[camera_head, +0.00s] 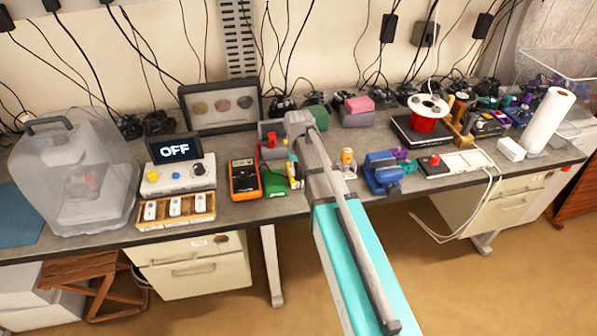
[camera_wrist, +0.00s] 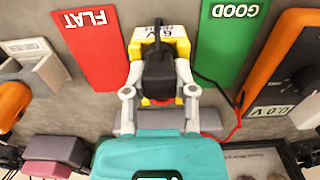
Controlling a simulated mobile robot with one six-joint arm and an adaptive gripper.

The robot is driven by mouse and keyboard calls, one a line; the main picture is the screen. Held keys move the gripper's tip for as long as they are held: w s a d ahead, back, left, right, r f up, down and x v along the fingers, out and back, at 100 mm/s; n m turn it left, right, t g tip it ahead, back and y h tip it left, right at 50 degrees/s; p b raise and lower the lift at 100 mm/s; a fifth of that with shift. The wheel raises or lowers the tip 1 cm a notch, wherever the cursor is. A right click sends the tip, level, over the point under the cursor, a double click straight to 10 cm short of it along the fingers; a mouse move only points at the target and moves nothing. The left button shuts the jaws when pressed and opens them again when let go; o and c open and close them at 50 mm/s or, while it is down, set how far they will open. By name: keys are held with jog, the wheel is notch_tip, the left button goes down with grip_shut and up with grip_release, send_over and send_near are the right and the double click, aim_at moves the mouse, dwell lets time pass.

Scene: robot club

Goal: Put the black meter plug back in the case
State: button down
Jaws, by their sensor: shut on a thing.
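My gripper (camera_wrist: 160,92) is shut on the black meter plug (camera_wrist: 158,74), with one finger on each side of it. In the wrist view the plug shows over a yellow and white battery block (camera_wrist: 142,35) marked 6V. I cannot tell whether plug and block touch. A black lead runs from there toward the orange meter (camera_wrist: 287,55), which also shows in the head view (camera_head: 243,180). A grey box (camera_head: 265,131), possibly the case, stands behind with a red piece at it. A grey part (camera_wrist: 210,119) shows behind my fingers. My arm hides the grip in the head view.
A red FLAT mat (camera_wrist: 90,50) and a green GOOD mat (camera_wrist: 228,35) lie either side of the block. A red lead (camera_wrist: 238,115) crosses the bench nearby. A blue vise (camera_head: 382,172), a coin frame (camera_head: 222,106) and a pink box (camera_head: 359,105) stand around.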

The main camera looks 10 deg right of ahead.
aim_at(297, 167)
jog(key=shift+r+p, duration=1.25)
dwell(1.0)
jog(key=shift+r+p, duration=1.6)
jog(key=shift+r, duration=0.05)
jog(key=c, duration=1)
grip_release()
grip_shut()
jog(key=shift+a, duration=0.15)
